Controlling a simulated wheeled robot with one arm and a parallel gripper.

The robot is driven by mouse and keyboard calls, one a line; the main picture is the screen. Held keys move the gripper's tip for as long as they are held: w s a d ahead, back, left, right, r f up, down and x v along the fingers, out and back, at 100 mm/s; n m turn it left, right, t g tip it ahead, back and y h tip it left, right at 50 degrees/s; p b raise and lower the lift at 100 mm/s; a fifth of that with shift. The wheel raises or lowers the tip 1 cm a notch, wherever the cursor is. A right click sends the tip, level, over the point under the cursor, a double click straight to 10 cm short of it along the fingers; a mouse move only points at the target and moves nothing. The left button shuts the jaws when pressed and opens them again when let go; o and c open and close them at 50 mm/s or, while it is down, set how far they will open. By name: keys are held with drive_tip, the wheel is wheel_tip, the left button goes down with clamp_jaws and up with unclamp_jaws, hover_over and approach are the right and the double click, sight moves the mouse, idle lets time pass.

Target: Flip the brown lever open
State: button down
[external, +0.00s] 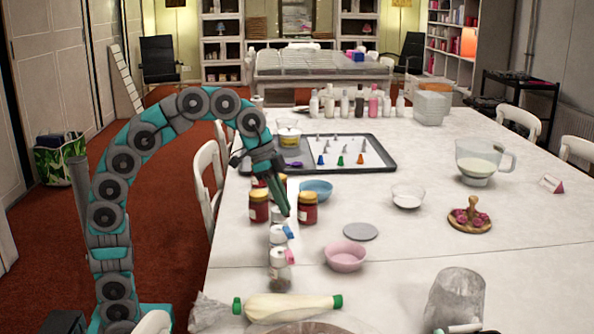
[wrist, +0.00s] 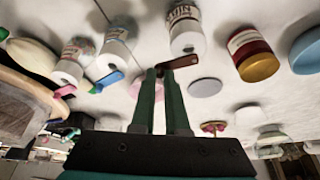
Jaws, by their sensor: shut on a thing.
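The brown lever (wrist: 180,62) juts from the neck of a white-bodied labelled bottle (wrist: 186,30) in the wrist view. My gripper (wrist: 161,72) has its green fingertips at the lever's left end, with the jaws shut on it. The lever lies roughly sideways across the bottle's mouth, tilted slightly. In the external view my gripper (external: 286,212) points down among the jars, and I cannot make out the brown lever there; the arm seems to hide it.
Similar bottles with a blue lever (external: 288,232) and a pink lever (external: 291,256) stand close in front. Red jars (external: 307,208) and (external: 258,206) flank my gripper. A blue bowl (external: 317,190), pink bowl (external: 346,256) and grey disc (external: 361,232) are nearby. The table's right middle is clearer.

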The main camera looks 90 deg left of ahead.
drive_tip(key=n, duration=0.1)
drive_tip(key=w+n+y+p, duration=0.1)
drive_tip(key=n, duration=0.1)
drive_tip(key=shift+w+t, duration=0.15)
drive_tip(key=shift+t, duration=0.15)
drive_tip(key=c, duration=0.9)
unclamp_jaws()
drive_tip(key=shift+v, duration=3.9)
drive_tip(key=shift+d, duration=0.1)
